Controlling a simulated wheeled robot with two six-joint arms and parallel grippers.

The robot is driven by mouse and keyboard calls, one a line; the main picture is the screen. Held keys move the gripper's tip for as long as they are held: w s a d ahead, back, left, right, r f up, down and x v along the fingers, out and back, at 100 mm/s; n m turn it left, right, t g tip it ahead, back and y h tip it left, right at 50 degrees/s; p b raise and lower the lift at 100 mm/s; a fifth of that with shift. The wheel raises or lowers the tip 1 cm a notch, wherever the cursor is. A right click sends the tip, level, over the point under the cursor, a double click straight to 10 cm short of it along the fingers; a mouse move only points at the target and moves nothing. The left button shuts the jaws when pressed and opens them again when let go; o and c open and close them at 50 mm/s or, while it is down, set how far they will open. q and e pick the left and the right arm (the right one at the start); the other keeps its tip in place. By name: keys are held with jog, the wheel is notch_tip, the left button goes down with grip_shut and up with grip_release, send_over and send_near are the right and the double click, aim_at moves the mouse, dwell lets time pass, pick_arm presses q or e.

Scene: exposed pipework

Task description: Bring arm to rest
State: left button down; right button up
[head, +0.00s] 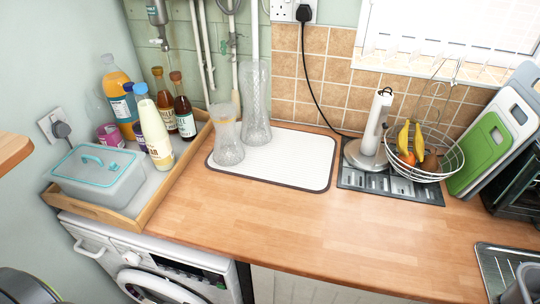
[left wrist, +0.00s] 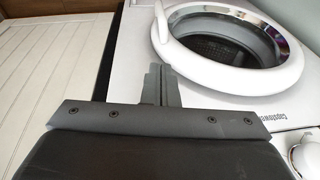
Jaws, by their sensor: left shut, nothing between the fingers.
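My left gripper (left wrist: 160,84) shows in the left wrist view with its two dark fingers together and nothing between them. It is in front of the white washing machine (left wrist: 135,45), below and left of the round door (left wrist: 232,45) in that picture. I cannot tell whether the fingers touch the machine. Neither gripper shows in the head view, and my right gripper is in no view.
The washing machine (head: 85,237) stands under the wooden worktop (head: 300,225). On top are a wooden tray (head: 160,195) with bottles, a white mat (head: 285,165) with two glass vessels, and a wire fruit bowl (head: 455,160). The worktop's front middle is clear. White cabinet panels (left wrist: 45,80) adjoin the machine.

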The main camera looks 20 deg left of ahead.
pick_arm(q)
jog(key=s+f+b, duration=0.1)
jog(key=s+f, duration=0.4)
jog(key=f, duration=0.3)
jog(key=s+d+f+g+b, duration=0.1)
jog(key=s+f+b, duration=0.1)
jog(key=s+f, duration=0.4)
jog(key=s+f+b, duration=0.2)
jog(key=s+f, duration=0.3)
jog(key=f, duration=0.7)
jog(key=shift+s+d+f+g+h, duration=0.15)
jog(key=shift+s+g+h, duration=0.1)
jog(key=shift+g+h, duration=0.05)
